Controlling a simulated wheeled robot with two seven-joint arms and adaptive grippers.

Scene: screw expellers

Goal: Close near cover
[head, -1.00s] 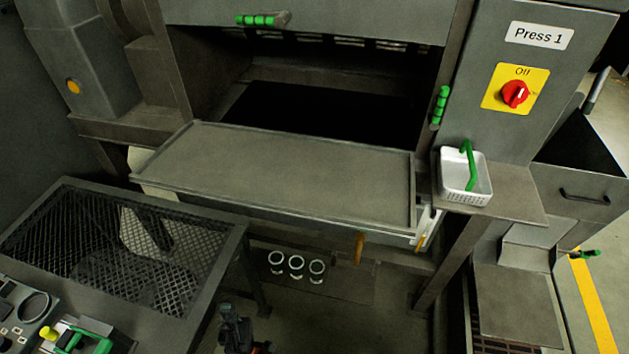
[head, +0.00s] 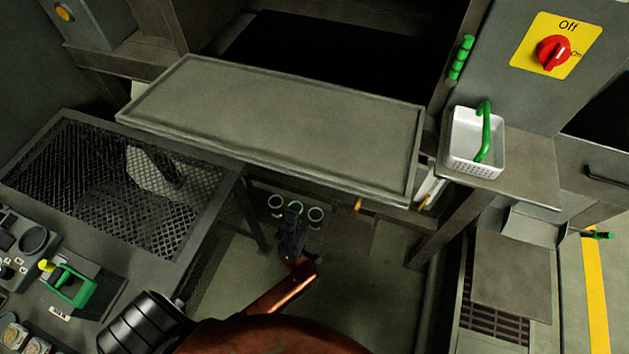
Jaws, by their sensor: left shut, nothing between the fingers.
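The near cover seems to be the wide grey panel (head: 285,125) with a raised rim. It lies folded out, nearly flat, in front of the dark opening of Press 1 (head: 335,55), which is uncovered. My left gripper (head: 294,208) is dark and shut, with nothing in it. In the picture it is just below the panel's front edge, apart from it, in front of the white rings. Its reddish arm comes up from the bottom. My right gripper is not in view.
A white basket (head: 470,160) with a green handle stands on a ledge right of the panel. A red switch (head: 553,52) is above it. A mesh-topped frame (head: 225,195) is at left, beside a control panel (head: 30,265). White rings (head: 316,214) sit low under the cover.

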